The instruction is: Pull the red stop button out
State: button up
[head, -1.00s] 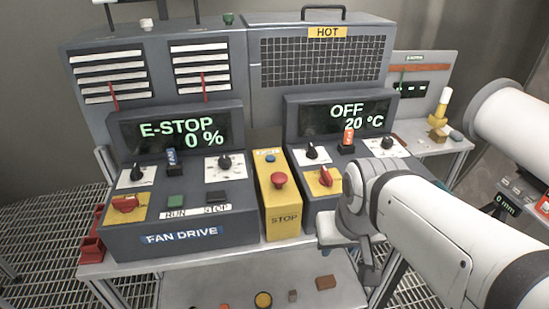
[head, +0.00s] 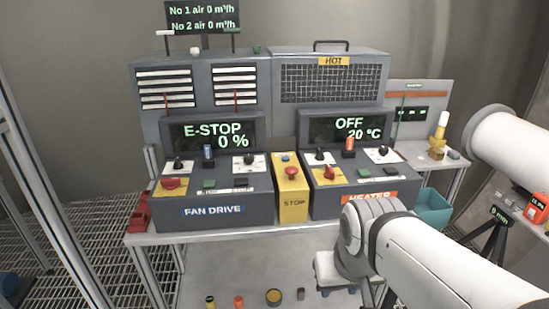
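The red stop button (head: 291,173) is a round red mushroom knob on the sloped top of a narrow yellow box (head: 293,201) marked STOP. The box stands between the fan drive console and the heater console. I cannot tell from here whether the knob is in or out. The fan drive display (head: 213,134) reads E-STOP 0 %. My gripper (head: 340,287) hangs below and to the right of the yellow box in the picture, apart from the button. Its fingers are small and partly hidden by my arm, so their opening is unclear.
The fan drive console (head: 212,211) has a red rotary switch (head: 170,184). The heater console (head: 369,197) has another (head: 329,173), and its display reads OFF 20 °C. A teal bin (head: 432,210) stands at right. Small items lie on a lower surface in front, including a round pot (head: 274,297).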

aim_at(292, 170)
jog(key=u, duration=0.05)
jog(key=i, duration=1)
